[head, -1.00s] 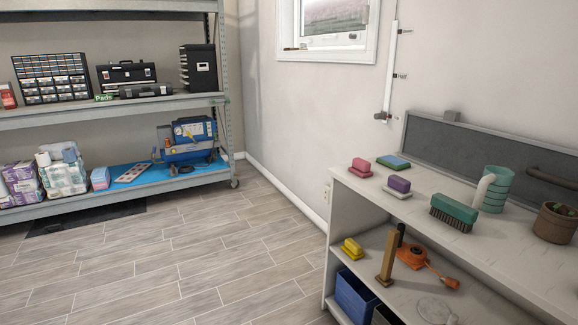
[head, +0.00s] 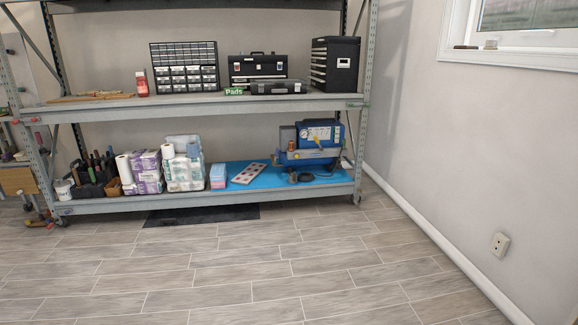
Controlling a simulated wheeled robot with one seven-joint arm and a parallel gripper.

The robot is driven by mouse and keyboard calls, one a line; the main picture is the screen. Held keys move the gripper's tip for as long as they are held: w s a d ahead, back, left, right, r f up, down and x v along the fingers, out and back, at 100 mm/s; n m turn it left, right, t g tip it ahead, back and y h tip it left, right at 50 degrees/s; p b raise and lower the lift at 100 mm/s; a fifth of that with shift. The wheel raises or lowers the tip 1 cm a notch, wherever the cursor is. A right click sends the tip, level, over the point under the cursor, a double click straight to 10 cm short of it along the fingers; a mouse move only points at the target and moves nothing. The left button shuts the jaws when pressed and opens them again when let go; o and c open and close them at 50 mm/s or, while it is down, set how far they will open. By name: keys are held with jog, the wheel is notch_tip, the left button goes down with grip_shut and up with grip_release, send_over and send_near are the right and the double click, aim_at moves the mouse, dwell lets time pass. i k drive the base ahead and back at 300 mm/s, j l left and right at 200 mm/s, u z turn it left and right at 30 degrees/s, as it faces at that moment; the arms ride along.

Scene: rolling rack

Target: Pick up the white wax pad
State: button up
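I cannot make out a white wax pad in the head view. On the lower shelf, a blue and pink block-shaped stack (head: 218,176) stands beside a pale flat tray with reddish spots (head: 248,173). My gripper is not in view.
The lower shelf also holds wrapped paper rolls (head: 184,168) and a blue compressor (head: 312,143) on a blue mat. A dark mat (head: 201,215) lies under the rack. The tiled floor (head: 250,275) before it is clear, with a wall (head: 430,120) at right.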

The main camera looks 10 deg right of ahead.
aim_at(493, 45)
jog(key=i, duration=0.95)
jog(key=i+z, duration=0.1)
jog(key=i, duration=0.85)
jog(key=i+l+z, duration=0.15)
jog(key=i+z, duration=0.3)
jog(key=i, duration=0.4)
jog(key=i+j+z, duration=0.1)
jog(key=i+z, duration=0.4)
jog(key=i, duration=0.35)
